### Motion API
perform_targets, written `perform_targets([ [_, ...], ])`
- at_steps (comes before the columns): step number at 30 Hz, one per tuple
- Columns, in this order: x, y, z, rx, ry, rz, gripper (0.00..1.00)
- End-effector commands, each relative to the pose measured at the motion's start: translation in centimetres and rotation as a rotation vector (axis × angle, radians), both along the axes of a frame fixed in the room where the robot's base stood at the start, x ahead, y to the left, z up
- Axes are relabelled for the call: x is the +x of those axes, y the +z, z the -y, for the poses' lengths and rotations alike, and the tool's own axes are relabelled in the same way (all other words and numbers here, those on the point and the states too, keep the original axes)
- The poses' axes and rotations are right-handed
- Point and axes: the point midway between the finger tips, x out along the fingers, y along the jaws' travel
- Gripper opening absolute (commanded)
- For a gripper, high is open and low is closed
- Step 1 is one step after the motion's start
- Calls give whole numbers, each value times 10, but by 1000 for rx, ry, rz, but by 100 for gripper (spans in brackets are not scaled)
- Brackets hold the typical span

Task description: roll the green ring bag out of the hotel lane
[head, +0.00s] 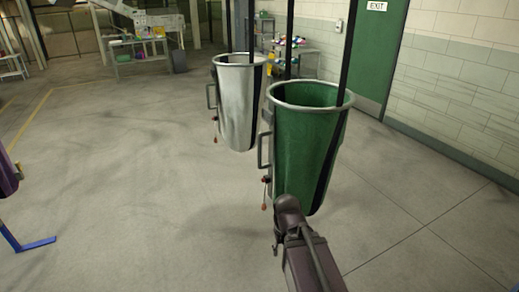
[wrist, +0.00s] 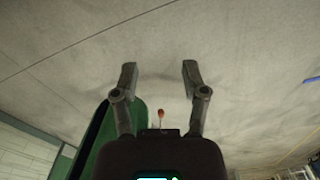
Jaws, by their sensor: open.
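The green ring bag (head: 300,150) hangs from a metal ring on dark straps, right of centre in the head view. A grey side handle (head: 261,150) and a cord with a small red knob (head: 264,206) are on its left side. In the wrist view part of the green bag (wrist: 98,143) shows at lower left, and a red knob (wrist: 161,113) appears between the finger bases. My gripper (wrist: 158,72) is open, with nothing between its fingertips. In the head view my dark arm overlaps the front of the bag's lower part; the fingers cannot be made out there.
A white ring bag (head: 238,105) hangs just behind and left of the green one. A green exit door (head: 372,55) and block wall stand at right. A blue foot (head: 28,243) and purple bag (head: 7,178) are at far left. Open floor lies at left and front.

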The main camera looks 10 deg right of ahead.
Motion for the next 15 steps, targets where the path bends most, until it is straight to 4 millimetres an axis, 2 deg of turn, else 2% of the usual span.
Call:
perform_targets([
  [2,0,0,0,0,0,0,57],
  [4,0,0,0,0,0,0,65],
  [8,4,-1,1,-11,-8,1,65],
  [11,13,-3,2,-42,-30,5,65],
  [15,37,-8,12,-129,-101,23,65],
])
